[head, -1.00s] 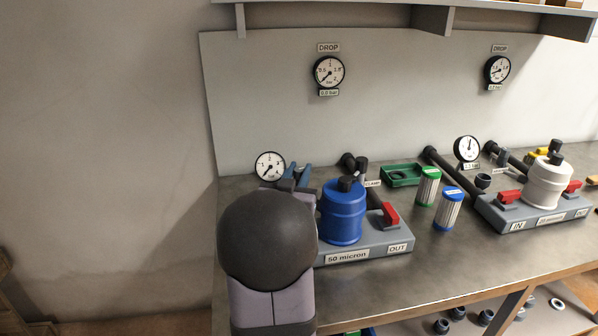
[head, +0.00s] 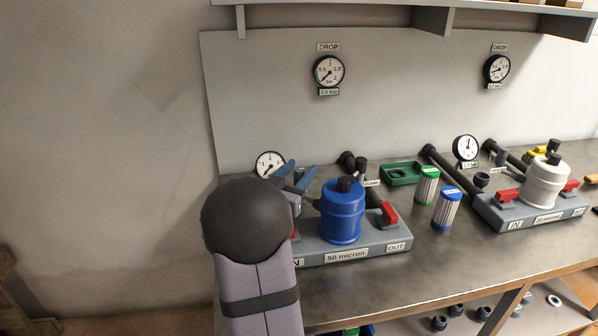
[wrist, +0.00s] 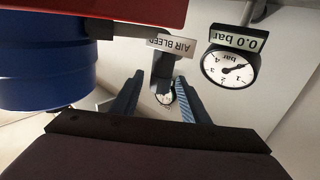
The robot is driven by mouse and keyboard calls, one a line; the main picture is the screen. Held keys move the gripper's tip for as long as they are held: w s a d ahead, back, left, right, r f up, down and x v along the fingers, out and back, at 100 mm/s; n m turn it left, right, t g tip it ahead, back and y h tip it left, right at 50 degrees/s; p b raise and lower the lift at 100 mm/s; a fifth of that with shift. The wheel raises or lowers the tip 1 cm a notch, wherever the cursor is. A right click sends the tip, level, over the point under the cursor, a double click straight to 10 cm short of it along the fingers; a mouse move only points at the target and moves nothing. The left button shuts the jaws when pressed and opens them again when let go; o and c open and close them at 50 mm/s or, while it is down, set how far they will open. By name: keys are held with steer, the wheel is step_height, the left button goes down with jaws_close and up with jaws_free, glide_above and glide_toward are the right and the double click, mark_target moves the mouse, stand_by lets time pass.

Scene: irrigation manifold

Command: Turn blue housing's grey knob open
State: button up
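The blue housing (head: 342,212) stands upright on a grey base labelled 50 micron, with a black cap on top. In the wrist view its blue side (wrist: 45,70) fills the left edge. An upside-down AIR BLEED tag (wrist: 171,45) hangs beside it, and a dark grey knob-like part (wrist: 162,72) shows just below the tag. My gripper (head: 296,174) is at the housing's left, with its fingers apart. In the wrist view my gripper (wrist: 157,92) is open, and the grey part appears between the fingers; contact cannot be told. The knob is hidden in the head view.
A red handle (wrist: 130,10) crosses the top of the wrist view, close to the fingers. A gauge (wrist: 230,68) tagged 0.0 bar is beside them. Another red handle (head: 389,213) is at OUT. Filter cartridges (head: 446,208) and a white housing (head: 547,184) stand right.

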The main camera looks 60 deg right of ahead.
mark_target(296, 174)
steer(key=a, duration=0.4)
steer(key=s+a, duration=0.1)
steer(key=a, duration=0.2)
steer(key=shift+a, duration=0.1)
stand_by(0.4)
